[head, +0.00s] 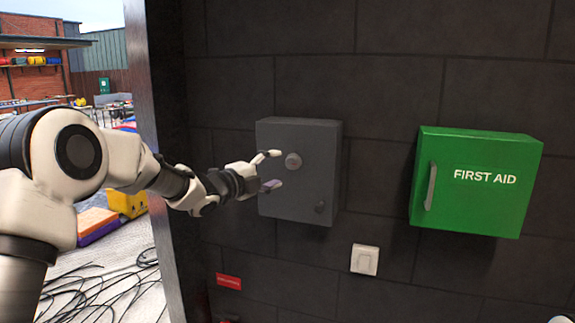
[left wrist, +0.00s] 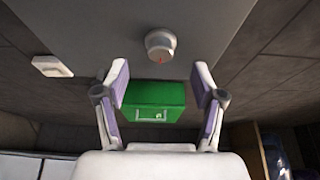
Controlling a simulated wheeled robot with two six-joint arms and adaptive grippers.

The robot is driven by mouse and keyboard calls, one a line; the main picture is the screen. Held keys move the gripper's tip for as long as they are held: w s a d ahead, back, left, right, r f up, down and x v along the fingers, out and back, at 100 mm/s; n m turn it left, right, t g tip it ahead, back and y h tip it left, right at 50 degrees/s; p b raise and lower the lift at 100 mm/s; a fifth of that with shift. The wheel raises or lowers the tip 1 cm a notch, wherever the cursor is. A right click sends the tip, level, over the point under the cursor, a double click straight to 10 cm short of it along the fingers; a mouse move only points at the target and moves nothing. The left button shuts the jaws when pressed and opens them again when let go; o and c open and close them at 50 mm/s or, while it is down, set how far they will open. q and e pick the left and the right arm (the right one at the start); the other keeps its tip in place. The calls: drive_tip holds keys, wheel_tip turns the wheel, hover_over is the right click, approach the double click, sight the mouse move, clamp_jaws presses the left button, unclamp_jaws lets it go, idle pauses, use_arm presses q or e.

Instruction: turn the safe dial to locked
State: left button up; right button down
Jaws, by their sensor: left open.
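The grey safe (head: 325,150) is fixed to the dark wall in the middle of the head view. Its round silver dial (head: 293,160) sits on the door's upper part, and a small dark knob (head: 320,207) is lower right. In the left wrist view the dial (left wrist: 161,45) shows a small red mark on its rim, beyond the fingertips. My left gripper (head: 272,170) is open and empty, in front of the safe door (left wrist: 130,20), with its fingers above and below the dial's level. I see no contact with the dial. A small part at the head view's lower right corner cannot be identified.
A green first aid box (head: 475,195) hangs on the wall right of the safe. A white switch (head: 364,259) is below, between them. A door frame edge (head: 155,120) stands left, close to my left arm. Cables (head: 95,292) lie on the ground outside.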

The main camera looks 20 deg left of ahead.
sight(290, 164)
use_arm(q)
drive_tip(key=p+x, duration=0.1)
drive_tip(key=x, duration=0.1)
drive_tip(key=p+x, duration=0.1)
drive_tip(key=x, duration=0.2)
drive_tip(key=shift+s+d+r, duration=0.1)
drive_tip(key=shift+d+r, duration=0.1)
drive_tip(key=shift+w+d+f, duration=0.1)
drive_tip(key=shift+w, duration=0.15)
drive_tip(key=shift+f, duration=0.1)
drive_tip(key=shift+c, duration=0.7)
drive_tip(key=c, duration=1)
